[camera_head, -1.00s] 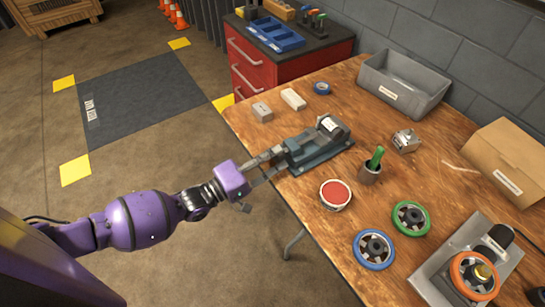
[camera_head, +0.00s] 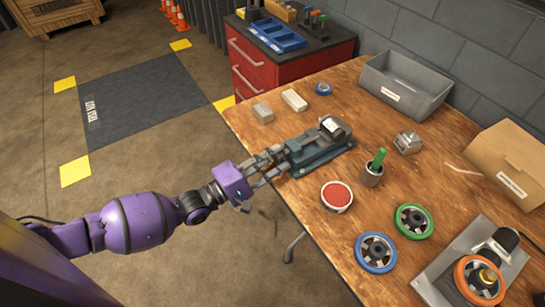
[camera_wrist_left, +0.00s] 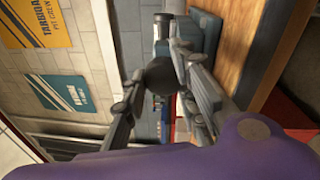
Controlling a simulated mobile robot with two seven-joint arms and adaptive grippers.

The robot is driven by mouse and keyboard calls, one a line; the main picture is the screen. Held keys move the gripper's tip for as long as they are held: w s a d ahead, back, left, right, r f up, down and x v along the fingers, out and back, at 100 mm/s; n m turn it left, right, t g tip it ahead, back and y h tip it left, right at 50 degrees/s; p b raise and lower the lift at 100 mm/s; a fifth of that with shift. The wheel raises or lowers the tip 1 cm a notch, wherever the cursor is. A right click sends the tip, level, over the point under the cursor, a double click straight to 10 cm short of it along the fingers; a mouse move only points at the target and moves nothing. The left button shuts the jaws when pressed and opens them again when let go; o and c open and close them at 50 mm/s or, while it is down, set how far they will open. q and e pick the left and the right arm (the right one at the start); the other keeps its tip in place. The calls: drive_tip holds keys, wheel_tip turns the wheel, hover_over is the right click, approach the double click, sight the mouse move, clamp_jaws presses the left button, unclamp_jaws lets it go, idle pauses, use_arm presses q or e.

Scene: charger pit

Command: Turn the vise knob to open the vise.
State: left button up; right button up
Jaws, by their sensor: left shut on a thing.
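The vise (camera_head: 318,150) is a grey-blue bench vise on the near left edge of the wooden workbench. Its knob (camera_wrist_left: 160,76) is a dark round ball at the vise's end in the left wrist view; in the head view the fingers mostly hide it. My left gripper (camera_head: 274,162) reaches in from the left at the bench edge. Its two fingers (camera_wrist_left: 158,84) lie on either side of the knob and are shut on it. How far the vise jaws stand apart is not clear. My right gripper is in neither view.
Two small blocks (camera_head: 294,100) and a blue tape roll (camera_head: 323,88) lie behind the vise. A red-topped round tin (camera_head: 336,196) and a cup with a green item (camera_head: 371,175) stand close to its right. A grey bin (camera_head: 412,103) is at the back.

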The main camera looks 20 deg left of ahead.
use_arm(q)
drive_tip(key=shift+w+r, duration=0.1)
drive_tip(key=shift+r, duration=0.3)
drive_tip(key=o, duration=1)
drive_tip(key=shift+r, duration=0.1)
drive_tip(key=shift+f, duration=0.2)
drive_tip(key=shift+s+a+f, duration=0.15)
drive_tip(key=shift+s+a, duration=0.1)
drive_tip(key=shift+s, duration=0.15)
drive_tip(key=r+v, duration=0.1)
drive_tip(key=v, duration=1)
drive_tip(key=shift+f, duration=0.45)
drive_tip(key=shift+a, duration=0.1)
